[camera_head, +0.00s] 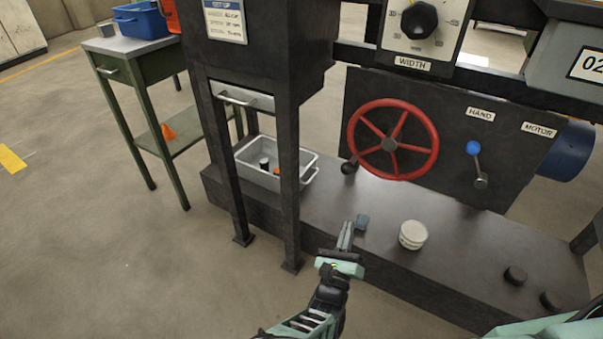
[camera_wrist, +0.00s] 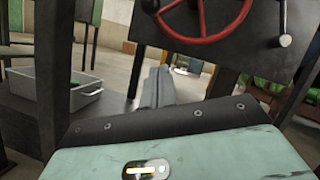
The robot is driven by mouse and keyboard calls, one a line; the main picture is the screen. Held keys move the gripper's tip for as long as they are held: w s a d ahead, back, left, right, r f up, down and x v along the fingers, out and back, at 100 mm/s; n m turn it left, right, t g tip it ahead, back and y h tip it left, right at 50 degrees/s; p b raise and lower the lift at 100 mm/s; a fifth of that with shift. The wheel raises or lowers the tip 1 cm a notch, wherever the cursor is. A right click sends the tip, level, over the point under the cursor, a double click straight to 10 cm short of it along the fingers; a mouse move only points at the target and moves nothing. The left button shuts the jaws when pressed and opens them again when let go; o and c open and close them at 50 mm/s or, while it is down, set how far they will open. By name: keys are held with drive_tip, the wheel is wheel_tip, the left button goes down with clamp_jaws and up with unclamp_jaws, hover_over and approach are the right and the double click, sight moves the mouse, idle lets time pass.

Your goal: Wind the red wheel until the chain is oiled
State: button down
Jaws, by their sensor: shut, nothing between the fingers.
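The red wheel (camera_head: 393,140) is mounted upright on a dark panel, with spokes, a grey hub and a dark knob (camera_head: 349,167) at its lower left rim. Its lower part shows at the top of the wrist view (camera_wrist: 205,20). My gripper (camera_head: 347,226) is shut and empty, above the dark bench in front of and below the wheel, apart from it. In the wrist view its fingers (camera_wrist: 157,88) are together. A lever with a blue knob (camera_head: 474,148) sits right of the wheel, between HAND and MOTOR labels, its knob nearer HAND. I cannot make out the chain.
A grey tray (camera_head: 312,172) holds small items behind dark posts (camera_head: 287,190). A WIDTH dial (camera_head: 412,20) is above. Open floor lies left.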

drive_tip(key=w+d+r+n+b, duration=0.1)
drive_tip(key=w+d+r+b, duration=0.1)
drive_tip(key=w+r, duration=0.5)
drive_tip(key=shift+w, duration=1.1)
drive_tip(key=shift+a+r, duration=0.15)
drive_tip(key=shift+w+a+r+m, duration=0.15)
drive_tip(key=shift+w+a+m, duration=0.05)
drive_tip(key=shift+m, duration=0.3)
drive_tip(key=shift+h, duration=0.3)
